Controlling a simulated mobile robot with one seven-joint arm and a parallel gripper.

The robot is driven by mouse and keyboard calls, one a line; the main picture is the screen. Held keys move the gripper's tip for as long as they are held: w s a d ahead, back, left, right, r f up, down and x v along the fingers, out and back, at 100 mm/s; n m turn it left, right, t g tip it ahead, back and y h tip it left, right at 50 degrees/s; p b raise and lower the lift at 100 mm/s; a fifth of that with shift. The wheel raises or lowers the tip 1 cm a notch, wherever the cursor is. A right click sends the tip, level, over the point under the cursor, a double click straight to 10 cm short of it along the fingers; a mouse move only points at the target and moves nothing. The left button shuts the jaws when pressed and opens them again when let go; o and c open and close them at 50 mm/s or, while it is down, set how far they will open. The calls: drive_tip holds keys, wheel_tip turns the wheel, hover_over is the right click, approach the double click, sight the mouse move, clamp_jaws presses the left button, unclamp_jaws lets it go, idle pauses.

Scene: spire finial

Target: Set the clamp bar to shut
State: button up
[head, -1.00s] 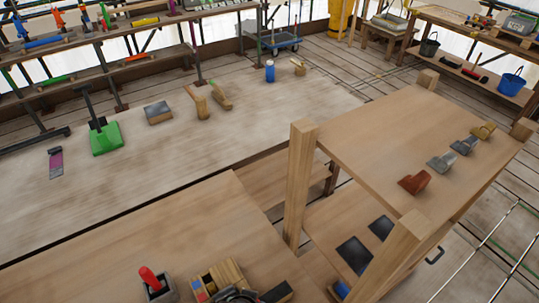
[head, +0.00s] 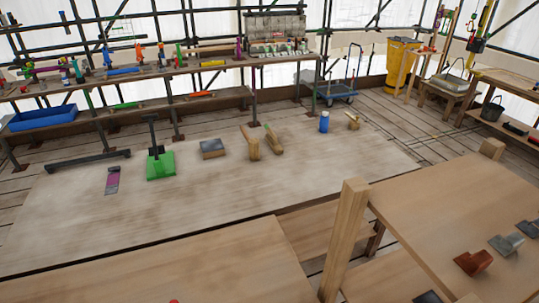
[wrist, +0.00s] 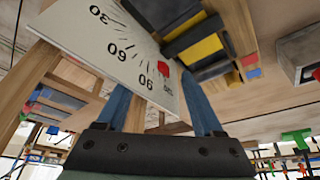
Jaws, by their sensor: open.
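My gripper (wrist: 160,98) shows in the wrist view with its two blue fingers apart and nothing held between them. Just beyond the fingertips is a white plate (wrist: 105,45) with angle marks and numbers. Beside it is a dark and yellow fixture (wrist: 200,45) with black bars and small red and blue parts. I cannot tell for certain which of its parts is the clamp bar, or how it is set. Whether the fingers touch anything is unclear. The head view shows neither my gripper nor this fixture.
A grey block with a red knob (wrist: 308,72) stands right of the fixture in the wrist view. A wooden bench (head: 150,270) fills the near left. A wooden table (head: 450,210) with red and grey tools is at right.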

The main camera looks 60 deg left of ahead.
drive_tip(key=b+v, duration=0.1)
drive_tip(key=v, duration=1.1)
drive_tip(key=shift+s, duration=0.1)
